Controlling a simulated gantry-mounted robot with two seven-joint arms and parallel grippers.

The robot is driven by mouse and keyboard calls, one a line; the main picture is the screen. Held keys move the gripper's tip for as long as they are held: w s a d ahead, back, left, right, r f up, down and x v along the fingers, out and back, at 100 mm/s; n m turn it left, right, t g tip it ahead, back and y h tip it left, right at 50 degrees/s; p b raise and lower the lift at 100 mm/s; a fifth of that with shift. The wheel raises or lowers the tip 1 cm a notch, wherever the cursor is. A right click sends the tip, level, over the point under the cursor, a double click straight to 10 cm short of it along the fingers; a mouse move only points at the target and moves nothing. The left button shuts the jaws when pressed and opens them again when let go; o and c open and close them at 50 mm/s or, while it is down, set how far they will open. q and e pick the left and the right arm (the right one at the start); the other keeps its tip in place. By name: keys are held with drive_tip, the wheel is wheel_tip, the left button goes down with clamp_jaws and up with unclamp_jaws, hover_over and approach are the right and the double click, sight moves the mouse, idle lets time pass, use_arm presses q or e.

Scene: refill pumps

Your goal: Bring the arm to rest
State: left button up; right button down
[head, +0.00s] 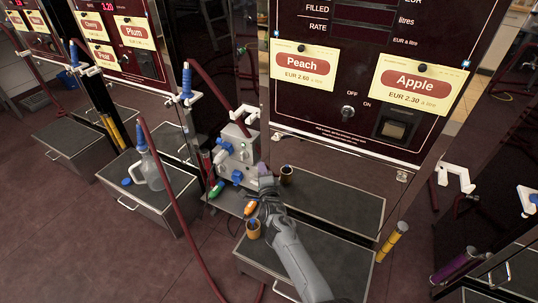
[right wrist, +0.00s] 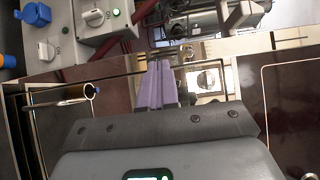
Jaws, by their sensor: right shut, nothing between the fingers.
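My right gripper (head: 266,178) is in front of the middle pump, its arm coming up from the bottom of the head view. In the right wrist view its purple fingers (right wrist: 158,85) are together with nothing between them. It is close beside the grey valve box (head: 238,150) with blue knobs; I cannot tell whether they touch. My left gripper is not in view.
A clear jug (head: 150,172) stands on the left drawer box. A dark red hose (head: 170,195) hangs nearby. The right part of the middle box top (head: 340,203) is clear.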

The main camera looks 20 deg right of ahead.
drive_tip(key=s+a+p, duration=0.4)
drive_tip(key=s+d+r+n+g+y+p, duration=0.1)
drive_tip(key=s+d+n+g+p, duration=0.35)
drive_tip(key=s, duration=0.45)
drive_tip(key=s+d+r+n+g+y+p, duration=0.1)
drive_tip(key=s+d+n+g+p, duration=0.1)
drive_tip(key=s+d+n+p, duration=0.4)
drive_tip(key=s+a+r+n+g+p, duration=0.2)
drive_tip(key=s+r+n, duration=0.2)
drive_tip(key=s, duration=0.7)
drive_tip(key=s+a+r+n+g+y+p, duration=0.1)
drive_tip(key=s+a+r+n+g+p, duration=0.3)
drive_tip(key=s, duration=0.6)
drive_tip(key=s+d+r+n+g+b, duration=0.1)
drive_tip(key=s+r+n, duration=0.3)
drive_tip(key=s, duration=0.7)
wheel_tip(320, 180, up, 40)
drive_tip(key=p, duration=3.8)
drive_tip(key=shift+s+a+f, duration=0.15)
drive_tip(key=shift+s+a, duration=0.05)
drive_tip(key=shift+s, duration=0.15)
drive_tip(key=shift+m+g, duration=0.25)
